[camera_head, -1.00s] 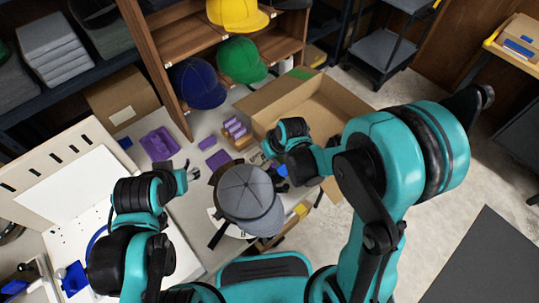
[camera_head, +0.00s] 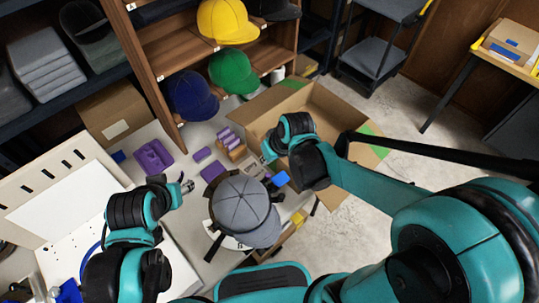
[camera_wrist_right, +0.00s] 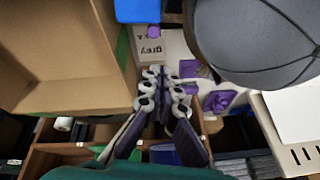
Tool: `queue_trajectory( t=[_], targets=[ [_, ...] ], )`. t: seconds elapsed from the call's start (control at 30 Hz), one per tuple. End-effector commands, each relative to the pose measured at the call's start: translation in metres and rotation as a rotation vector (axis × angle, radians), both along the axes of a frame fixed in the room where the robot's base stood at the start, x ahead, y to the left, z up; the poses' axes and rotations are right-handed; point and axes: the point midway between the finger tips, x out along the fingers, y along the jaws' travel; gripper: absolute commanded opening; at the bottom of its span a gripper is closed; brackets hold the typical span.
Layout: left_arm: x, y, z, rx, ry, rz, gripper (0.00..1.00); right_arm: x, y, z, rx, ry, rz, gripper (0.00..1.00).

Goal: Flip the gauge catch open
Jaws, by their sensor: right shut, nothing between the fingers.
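A grey cap (camera_head: 243,205) sits on a round gauge stand on the bench, and its dome also shows at the upper right of the right wrist view (camera_wrist_right: 265,40). A blue piece (camera_head: 280,179) sticks out beside the cap, and a blue block shows at the top of the right wrist view (camera_wrist_right: 137,10). I cannot tell for sure whether this is the gauge catch, or its position. My right gripper (camera_wrist_right: 165,76) is shut and empty, apart from the blue piece. My left gripper (camera_head: 187,186) is left of the cap, its fingers too small to judge.
An open cardboard box (camera_head: 335,115) stands behind and right of my right gripper. Purple blocks (camera_head: 153,156) lie on the bench. A wooden shelf with yellow (camera_head: 225,20), green (camera_head: 232,72) and navy (camera_head: 192,95) caps stands behind. A white board (camera_head: 60,190) is at left.

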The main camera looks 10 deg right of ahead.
Motion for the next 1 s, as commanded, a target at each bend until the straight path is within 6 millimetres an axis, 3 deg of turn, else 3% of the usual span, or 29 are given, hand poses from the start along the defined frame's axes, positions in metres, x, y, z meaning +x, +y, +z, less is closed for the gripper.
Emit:
queue_trajectory(
  t=[0.1, 0.3, 1.0],
  targets=[
    [0.0, 0.0, 0.0, 0.0, 0.0, 0.0, 0.48, -0.006, -0.005, 0.017, 0.0, 0.0, -0.001, 0.0],
    [0.0, 0.0, 0.0, 0.0, 0.0, 0.0, 0.48, -0.011, -0.008, 0.033, 0.001, 0.0, 0.0, 0.0],
    [0.0, 0.0, 0.0, 0.0, 0.0, 0.0, 0.48, -0.013, -0.011, 0.037, -0.001, -0.005, -0.006, 0.0]
  ],
)
